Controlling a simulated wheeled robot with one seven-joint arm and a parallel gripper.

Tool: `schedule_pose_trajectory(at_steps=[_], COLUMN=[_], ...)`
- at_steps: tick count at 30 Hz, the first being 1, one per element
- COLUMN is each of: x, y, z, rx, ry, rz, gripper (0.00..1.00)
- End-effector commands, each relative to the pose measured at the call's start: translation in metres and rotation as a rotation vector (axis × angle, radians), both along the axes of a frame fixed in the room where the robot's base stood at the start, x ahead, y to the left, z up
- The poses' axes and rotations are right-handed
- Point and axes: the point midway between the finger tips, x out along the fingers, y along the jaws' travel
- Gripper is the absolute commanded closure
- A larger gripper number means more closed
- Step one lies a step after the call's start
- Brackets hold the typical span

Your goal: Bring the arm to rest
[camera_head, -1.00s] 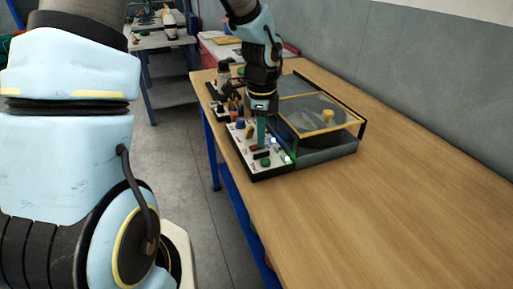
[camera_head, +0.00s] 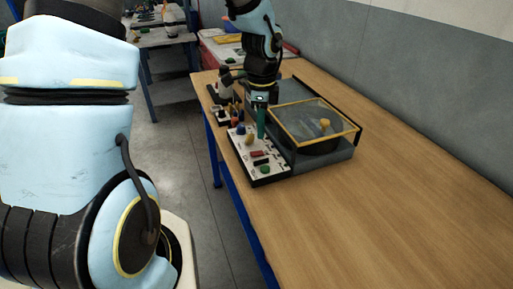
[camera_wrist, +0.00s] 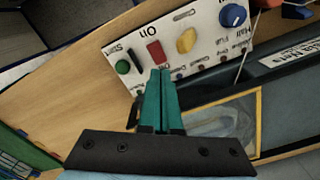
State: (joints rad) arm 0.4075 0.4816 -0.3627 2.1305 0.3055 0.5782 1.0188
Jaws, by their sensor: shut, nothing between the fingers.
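My gripper (camera_head: 261,135) is at the end of my raised arm, over the far part of a white control panel (camera_head: 267,178) on the workbench. Its two teal fingers are together and empty; they also show in the wrist view (camera_wrist: 160,75), pointing at the panel. There the panel carries a green button (camera_wrist: 122,67), a red switch (camera_wrist: 155,50), a yellow knob (camera_wrist: 186,40) and a blue knob (camera_wrist: 232,15). I cannot tell whether the fingertips touch the panel; they look apart from it.
A clear-lidded box with a yellow frame (camera_head: 318,146) stands right beside the panel, with a dark round part inside. Small dark-based items (camera_head: 222,112) stand behind the panel. The wooden bench (camera_head: 390,220) is clear in front and to the right. A grey wall runs behind.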

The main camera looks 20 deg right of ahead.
Motion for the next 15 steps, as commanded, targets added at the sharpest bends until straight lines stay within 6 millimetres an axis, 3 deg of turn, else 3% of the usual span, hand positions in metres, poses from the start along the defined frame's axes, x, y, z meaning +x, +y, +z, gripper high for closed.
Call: schedule_pose_trajectory(at_steps=[5, 15], x=[0.0, 0.0001], y=[0.0, 0.0], z=[0.016, 0.0153], rx=[0.0, 0.0], ry=[0.0, 0.0], rz=[0.0, 0.0], gripper=[1.0, 1.0])
